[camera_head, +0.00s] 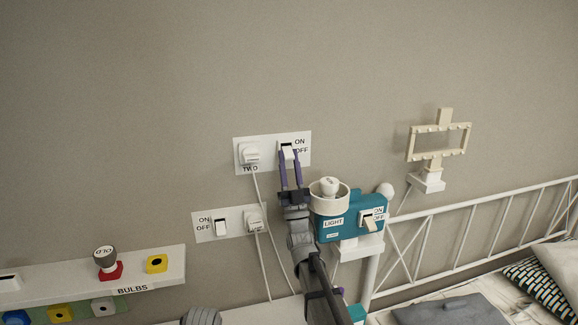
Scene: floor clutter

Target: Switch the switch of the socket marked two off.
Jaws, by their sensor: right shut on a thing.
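The socket marked TWO (271,141) is a white wall plate with a plug (250,154) on its left and a switch (287,148) on its right, beside the words ON and OFF. My right gripper (289,154) reaches up from below, with its two purple fingers at the switch's sides, shut on it. The fingers partly hide the switch, so I cannot tell its position.
A second socket plate (235,232) is lower left. The teal LIGHT box (340,226) with a bulb and switch stands close right of my right gripper. A BULBS shelf (143,274) is at left. A white bed rail (480,211) runs along the right.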

